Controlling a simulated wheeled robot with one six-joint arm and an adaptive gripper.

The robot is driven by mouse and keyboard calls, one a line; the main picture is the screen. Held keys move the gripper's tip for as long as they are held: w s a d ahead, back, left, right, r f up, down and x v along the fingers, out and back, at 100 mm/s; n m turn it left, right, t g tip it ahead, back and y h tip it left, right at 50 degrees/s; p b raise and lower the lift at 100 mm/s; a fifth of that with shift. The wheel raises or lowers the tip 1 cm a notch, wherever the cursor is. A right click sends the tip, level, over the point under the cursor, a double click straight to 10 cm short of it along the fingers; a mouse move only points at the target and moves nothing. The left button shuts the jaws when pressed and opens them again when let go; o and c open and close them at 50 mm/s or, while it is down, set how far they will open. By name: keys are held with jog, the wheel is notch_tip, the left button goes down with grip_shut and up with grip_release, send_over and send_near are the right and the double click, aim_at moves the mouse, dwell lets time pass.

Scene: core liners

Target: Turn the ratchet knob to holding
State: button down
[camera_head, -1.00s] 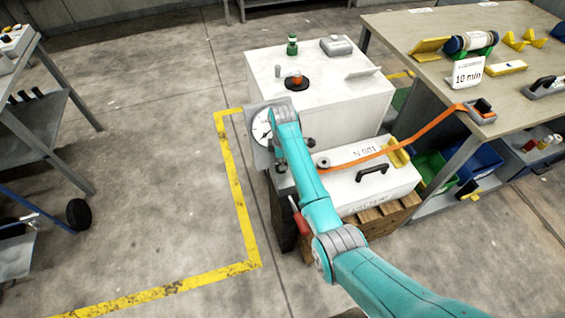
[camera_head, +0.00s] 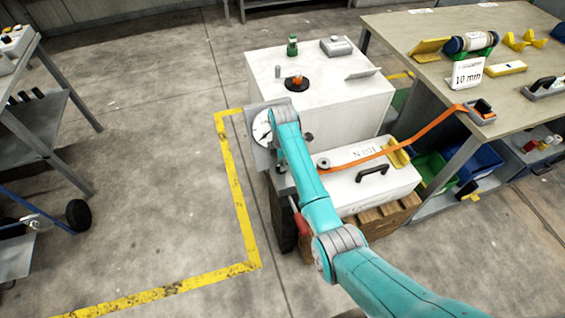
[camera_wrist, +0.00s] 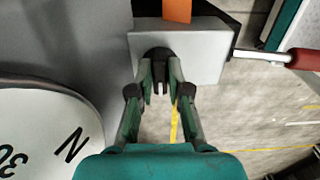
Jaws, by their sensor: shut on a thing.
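The ratchet is a grey block (camera_wrist: 205,50) with an orange strap (camera_wrist: 177,10) at its top edge in the wrist view. A small black knob (camera_wrist: 157,53) sits on the block's near face. My gripper (camera_wrist: 160,78) has its two fingers closed around this knob, which partly hides it. In the head view my teal arm reaches down to the ratchet beside the white case (camera_head: 352,198), and the fingertips are hidden. The strap (camera_head: 430,130) runs from there to the bench at right. The knob's marked setting is not readable.
A round dial gauge (camera_wrist: 40,135) lies close at left in the wrist view. A red-handled lever (camera_wrist: 303,59) sticks out right of the block. A white cabinet (camera_head: 340,105) stands behind, a workbench (camera_head: 425,40) at right.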

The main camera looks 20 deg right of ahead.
jog(key=c, duration=1.1)
grip_release()
notch_tip(320, 180, up, 12)
